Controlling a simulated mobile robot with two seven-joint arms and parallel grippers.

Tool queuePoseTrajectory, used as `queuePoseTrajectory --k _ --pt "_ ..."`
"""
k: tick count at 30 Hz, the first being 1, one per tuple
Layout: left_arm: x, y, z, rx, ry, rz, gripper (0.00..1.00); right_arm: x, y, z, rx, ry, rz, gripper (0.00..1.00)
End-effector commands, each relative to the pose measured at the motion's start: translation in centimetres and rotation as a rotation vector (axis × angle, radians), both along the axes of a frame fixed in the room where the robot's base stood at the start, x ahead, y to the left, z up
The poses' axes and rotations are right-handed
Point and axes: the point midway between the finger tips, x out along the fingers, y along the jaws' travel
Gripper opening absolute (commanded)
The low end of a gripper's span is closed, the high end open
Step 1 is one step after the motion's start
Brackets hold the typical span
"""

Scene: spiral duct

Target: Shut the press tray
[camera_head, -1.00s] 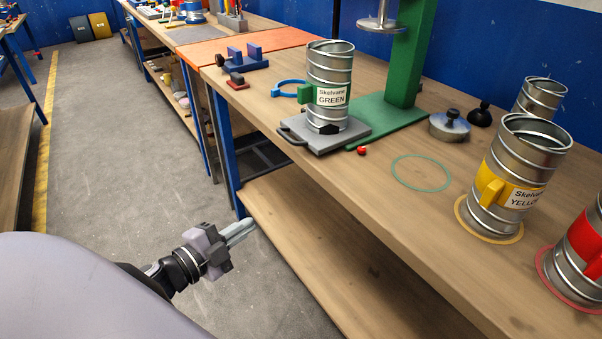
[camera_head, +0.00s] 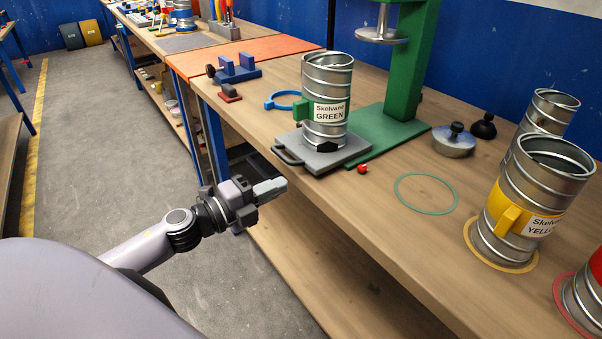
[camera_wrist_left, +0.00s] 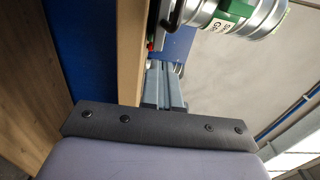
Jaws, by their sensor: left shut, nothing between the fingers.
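The press tray (camera_head: 349,152) is a grey plate with a dark handle on its left end, pulled out in front of the green press (camera_head: 398,100). A metal duct can labelled Skelvane GREEN (camera_head: 325,88) stands upright on it. My left gripper (camera_head: 272,190) is shut and empty, just off the bench's front edge, to the lower left of the tray handle and apart from it. In the left wrist view the shut fingers (camera_wrist_left: 163,85) point toward the bench edge, with the green-labelled can (camera_wrist_left: 237,12) beyond. My right gripper is not in view.
A small red piece (camera_head: 362,169) lies beside the tray. A green ring mark (camera_head: 426,194) is on the bare bench. The yellow can (camera_head: 527,205) stands to the right. A blue clamp-like fixture (camera_head: 236,69) and blue ring (camera_head: 283,100) lie left of the tray.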

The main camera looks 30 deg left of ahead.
Motion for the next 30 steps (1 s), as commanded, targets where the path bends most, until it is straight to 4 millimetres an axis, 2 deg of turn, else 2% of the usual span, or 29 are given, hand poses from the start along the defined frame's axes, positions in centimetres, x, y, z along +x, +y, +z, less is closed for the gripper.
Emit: queuePoseTrajectory --k 9,15,21,30 --pt "3.7 -1.5 0.2 -0.001 -0.003 0.002 0.0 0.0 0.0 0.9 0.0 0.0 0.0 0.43" --pt "5.4 -2.2 0.1 -0.002 0.0 0.001 0.0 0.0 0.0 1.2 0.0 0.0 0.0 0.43" --pt "6.2 -2.5 0.0 -0.002 0.001 0.001 0.0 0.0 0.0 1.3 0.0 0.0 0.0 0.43" --pt "6.2 -2.6 0.0 -0.001 0.0 0.001 0.0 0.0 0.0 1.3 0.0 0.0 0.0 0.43"
